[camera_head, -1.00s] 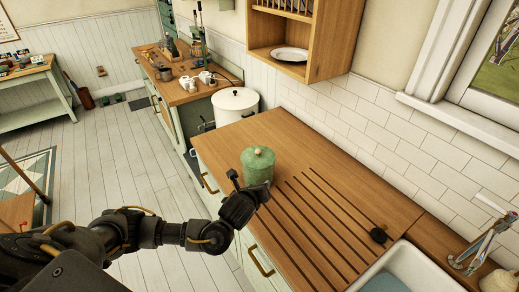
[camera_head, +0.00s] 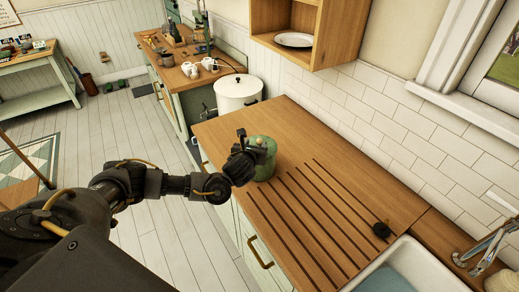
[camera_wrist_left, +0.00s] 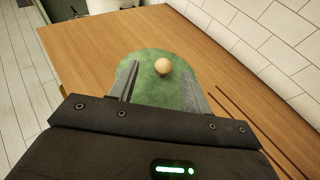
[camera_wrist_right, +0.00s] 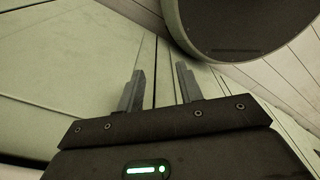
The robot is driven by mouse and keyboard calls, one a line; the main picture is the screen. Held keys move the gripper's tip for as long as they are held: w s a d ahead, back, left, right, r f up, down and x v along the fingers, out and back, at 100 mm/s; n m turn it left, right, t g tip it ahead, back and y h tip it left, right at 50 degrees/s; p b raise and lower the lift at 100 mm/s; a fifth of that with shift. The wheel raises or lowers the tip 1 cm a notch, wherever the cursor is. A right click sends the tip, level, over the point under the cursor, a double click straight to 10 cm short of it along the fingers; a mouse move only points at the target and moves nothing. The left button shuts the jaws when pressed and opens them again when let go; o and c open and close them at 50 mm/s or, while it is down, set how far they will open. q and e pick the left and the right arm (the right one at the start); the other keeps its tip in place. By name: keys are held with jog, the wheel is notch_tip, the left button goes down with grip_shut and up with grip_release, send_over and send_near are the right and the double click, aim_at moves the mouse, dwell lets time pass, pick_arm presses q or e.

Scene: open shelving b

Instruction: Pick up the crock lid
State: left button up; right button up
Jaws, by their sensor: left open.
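The green crock (camera_head: 265,168) stands on the wooden counter, its green lid (camera_head: 268,144) on top. In the left wrist view the lid (camera_wrist_left: 150,88) shows from above with its round, pale wooden knob (camera_wrist_left: 163,66). My left gripper (camera_head: 248,143) is open at the top of the crock, covering part of it in the head view. In the left wrist view its fingers (camera_wrist_left: 158,78) appear on either side of the lid's near part, with the knob between and just beyond the tips. Contact cannot be told. My right gripper (camera_wrist_right: 160,85) is open and empty, low beside pale green panels.
A white lidded pot (camera_head: 238,95) stands beyond the counter's far end. A grooved drainboard (camera_head: 310,215) and a sink (camera_head: 405,265) lie to the right. A wall shelf (camera_head: 310,40) hangs above the tiles.

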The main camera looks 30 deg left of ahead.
aim_at(258, 143)
pick_arm(q)
jog(key=shift+w+a+f+b, duration=0.1)
jog(key=shift+w+f+b, duration=1.05)
jog(key=shift+b, duration=0.45)
jog(key=shift+w+a+f, duration=0.1)
jog(key=shift+w+a, duration=0.1)
jog(key=shift+w, duration=1.1)
jog(key=shift+s, duration=0.1)
jog(key=shift+c, duration=0.2)
grip_shut()
